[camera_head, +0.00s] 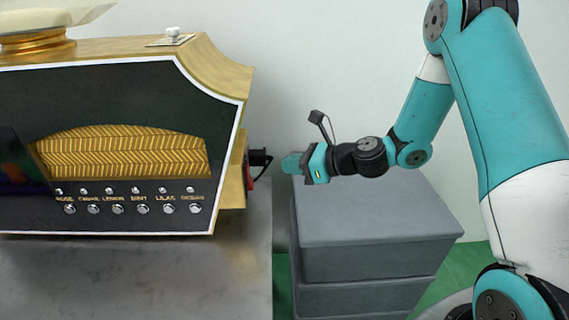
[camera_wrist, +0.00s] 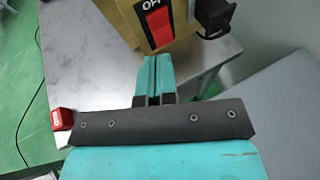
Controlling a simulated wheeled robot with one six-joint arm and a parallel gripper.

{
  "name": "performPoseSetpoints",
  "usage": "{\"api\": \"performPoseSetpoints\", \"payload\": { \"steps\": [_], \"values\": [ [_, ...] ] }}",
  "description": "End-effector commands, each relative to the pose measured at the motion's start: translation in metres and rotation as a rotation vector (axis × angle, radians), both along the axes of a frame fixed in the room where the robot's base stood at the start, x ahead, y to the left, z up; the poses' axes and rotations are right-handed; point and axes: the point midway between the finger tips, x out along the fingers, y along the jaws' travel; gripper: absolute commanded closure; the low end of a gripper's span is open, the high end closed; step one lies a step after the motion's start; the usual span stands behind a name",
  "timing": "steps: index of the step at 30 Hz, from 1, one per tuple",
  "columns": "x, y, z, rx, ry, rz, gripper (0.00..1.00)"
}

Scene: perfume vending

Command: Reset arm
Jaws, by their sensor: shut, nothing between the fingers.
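My gripper (camera_head: 292,163) is at the end of my teal arm, beside the right side of the perfume machine (camera_head: 115,140). In the wrist view my gripper (camera_wrist: 151,78) has its two teal fingers together, with nothing between them. The machine's red switch (camera_wrist: 159,27), marked OFF above it, is just beyond the fingertips. A gap shows between the fingers and the machine in the head view. A black plug (camera_head: 260,157) sticks out of the machine's side near the switch.
The machine stands on a grey marble table (camera_head: 150,275). A grey drawer cabinet (camera_head: 370,235) stands right of the table, below my gripper. A small red object (camera_wrist: 62,119) shows at the left in the wrist view. The wall behind is bare.

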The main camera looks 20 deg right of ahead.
Motion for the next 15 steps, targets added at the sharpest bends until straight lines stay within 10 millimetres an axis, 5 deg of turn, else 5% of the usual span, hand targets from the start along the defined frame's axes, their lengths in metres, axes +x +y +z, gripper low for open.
{"api": "performPoseSetpoints", "payload": {
  "steps": [15],
  "values": [
    [-0.0028, 0.0035, 0.0036, -0.022, -0.016, 0.024, 1.00]
  ]
}}
